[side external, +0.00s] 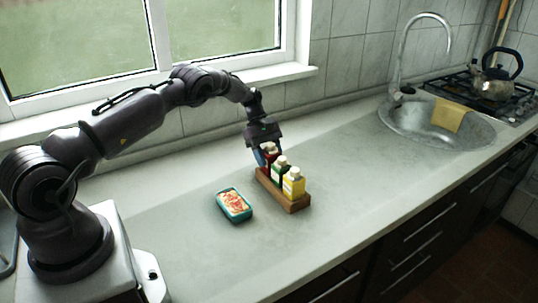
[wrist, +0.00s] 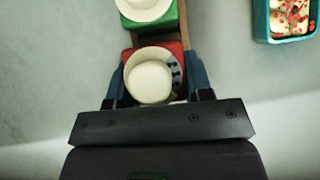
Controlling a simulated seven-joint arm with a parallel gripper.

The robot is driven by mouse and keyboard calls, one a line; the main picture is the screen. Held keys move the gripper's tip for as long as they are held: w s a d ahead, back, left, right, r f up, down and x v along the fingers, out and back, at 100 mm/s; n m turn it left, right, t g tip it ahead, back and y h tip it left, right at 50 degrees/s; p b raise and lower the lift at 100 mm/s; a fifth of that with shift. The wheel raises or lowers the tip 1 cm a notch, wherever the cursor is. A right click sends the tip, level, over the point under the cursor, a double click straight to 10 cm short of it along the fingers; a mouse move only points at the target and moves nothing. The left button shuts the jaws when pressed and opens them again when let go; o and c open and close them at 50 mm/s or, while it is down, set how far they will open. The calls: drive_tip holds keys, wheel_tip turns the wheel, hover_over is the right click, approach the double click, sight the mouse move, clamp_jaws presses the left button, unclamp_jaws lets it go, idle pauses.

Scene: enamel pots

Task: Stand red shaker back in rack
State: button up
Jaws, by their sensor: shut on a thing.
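The red shaker (side external: 269,152) is at the far left end of the wooden rack (side external: 293,207), with my gripper (side external: 263,155) around it. In the wrist view the red shaker (wrist: 155,78) shows its white cap between the two blue fingers of my gripper (wrist: 155,85), which is shut on it. It looks upright. It appears in or just over the rack's end place; I cannot tell whether its base touches the rack. A green shaker (side external: 280,171) and a yellow shaker (side external: 294,184) stand in the rack beside it.
A teal dish (side external: 234,205) with food in it sits left of the rack. The sink (side external: 437,122) with a yellow cloth (side external: 449,115) and a kettle (side external: 494,82) on the stove are at the back right. The counter in front and to the right of the rack is clear.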

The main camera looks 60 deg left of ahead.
drive_tip(key=shift+f, duration=0.7)
drive_tip(key=o, duration=1.2)
drive_tip(key=shift+c, duration=0.2)
